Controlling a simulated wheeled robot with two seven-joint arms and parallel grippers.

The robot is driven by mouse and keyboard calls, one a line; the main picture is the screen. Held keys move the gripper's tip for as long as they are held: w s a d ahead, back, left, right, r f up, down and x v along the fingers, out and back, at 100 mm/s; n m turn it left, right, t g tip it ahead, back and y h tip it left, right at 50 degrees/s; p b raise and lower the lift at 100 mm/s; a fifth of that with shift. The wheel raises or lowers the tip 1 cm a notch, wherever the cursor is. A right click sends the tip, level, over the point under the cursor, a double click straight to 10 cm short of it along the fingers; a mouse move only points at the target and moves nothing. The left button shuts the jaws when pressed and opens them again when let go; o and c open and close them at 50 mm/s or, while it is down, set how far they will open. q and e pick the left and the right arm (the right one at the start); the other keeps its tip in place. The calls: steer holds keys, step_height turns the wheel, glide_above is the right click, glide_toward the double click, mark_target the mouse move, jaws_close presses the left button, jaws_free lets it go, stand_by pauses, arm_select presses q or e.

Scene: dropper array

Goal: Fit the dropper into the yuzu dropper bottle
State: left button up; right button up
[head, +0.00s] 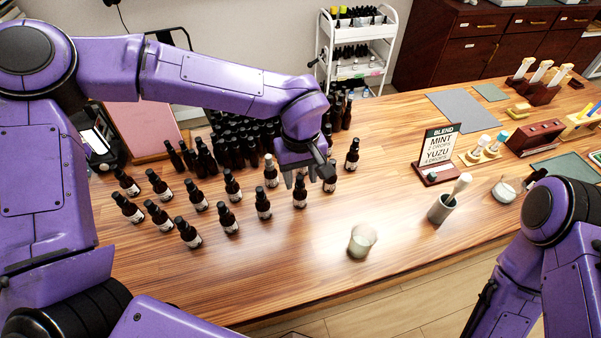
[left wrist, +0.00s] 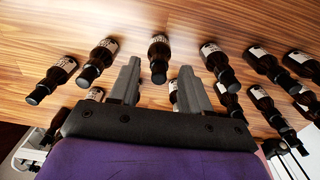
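Several dark brown bottles with dark tops and white labels stand on the table; their print is too small to read, so I cannot tell which is yuzu. My left gripper (head: 308,176) is over the right part of the bottle group, pointing down. In the left wrist view its two fingers (left wrist: 160,68) are apart with nothing held. One bottle (left wrist: 159,48) shows beyond the gap between the fingertips. Stick-like pieces with white and blue ends (head: 490,143) stand in a wooden holder at the right; I cannot tell whether one is the dropper.
A sign (head: 437,152) reads BLEND, MINT, YUZU. A grey cup (head: 440,209) holds a white-ended stick. A dense block of dark bottles (head: 236,143) stands behind the gripper. The front middle of the table (head: 290,270) is clear.

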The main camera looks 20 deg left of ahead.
arm_select(q)
step_height(320, 180, up, 10)
steer(key=b, duration=0.1)
steer(key=shift+r+b, duration=0.25)
steer(key=shift+b, duration=0.15)
